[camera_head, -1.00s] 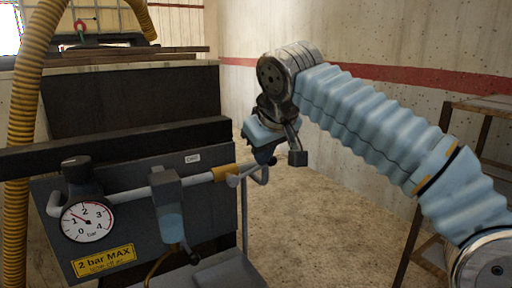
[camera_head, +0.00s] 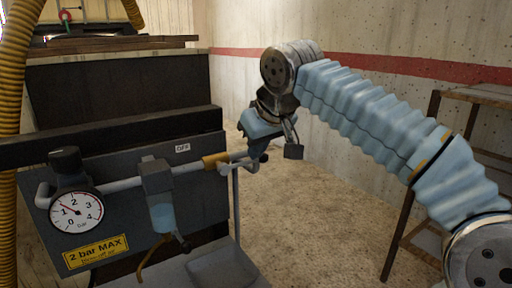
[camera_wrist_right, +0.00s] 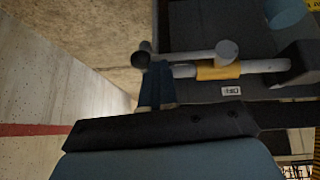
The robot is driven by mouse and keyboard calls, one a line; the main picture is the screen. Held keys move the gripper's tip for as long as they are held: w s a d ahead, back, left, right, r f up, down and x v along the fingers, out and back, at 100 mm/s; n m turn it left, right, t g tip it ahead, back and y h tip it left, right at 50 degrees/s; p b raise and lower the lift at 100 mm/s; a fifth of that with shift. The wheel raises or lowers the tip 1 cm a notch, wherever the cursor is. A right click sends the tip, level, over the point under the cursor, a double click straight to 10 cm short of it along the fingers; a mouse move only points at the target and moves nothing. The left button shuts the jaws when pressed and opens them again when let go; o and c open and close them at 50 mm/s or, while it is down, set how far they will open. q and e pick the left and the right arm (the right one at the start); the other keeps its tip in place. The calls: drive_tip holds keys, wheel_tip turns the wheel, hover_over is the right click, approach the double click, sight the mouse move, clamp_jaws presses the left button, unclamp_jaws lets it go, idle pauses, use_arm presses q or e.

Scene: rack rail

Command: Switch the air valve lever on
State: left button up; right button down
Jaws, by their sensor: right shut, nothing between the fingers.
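The dark valve panel (camera_head: 110,215) is at the left of the head view, with an "OFF" label (camera_head: 183,148) above a grey pipe (camera_head: 110,186). A yellow band (camera_head: 215,160) sits on the pipe's right part; it also shows in the wrist view (camera_wrist_right: 218,70). A grey lever-like bar with a round end (camera_wrist_right: 228,50) runs beside the pipe, roughly parallel to it; its round end shows in the head view (camera_head: 225,168). My right gripper (camera_head: 254,158) is shut and empty at the bar's far end. In the wrist view its fingers (camera_wrist_right: 156,82) overlap the bar; contact is unclear. My left gripper is out of view.
A pressure gauge (camera_head: 76,212) and a blue-bowled filter (camera_head: 162,215) sit on the panel. A yellow hose (camera_head: 12,130) rises at far left. A rusty-framed rack (camera_head: 425,170) stands right, behind my right arm. The floor between is clear.

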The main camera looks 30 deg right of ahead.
drive_tip(key=shift+d, duration=0.2)
drive_tip(key=w+r+p+v, duration=0.1)
drive_tip(key=w+p+v, duration=0.1)
drive_tip(key=v, duration=1)
drive_tip(key=shift+d+r+p, duration=0.25)
drive_tip(key=shift+r+p, duration=0.3)
drive_tip(key=shift+r, duration=0.1)
drive_tip(key=shift+s, duration=0.1)
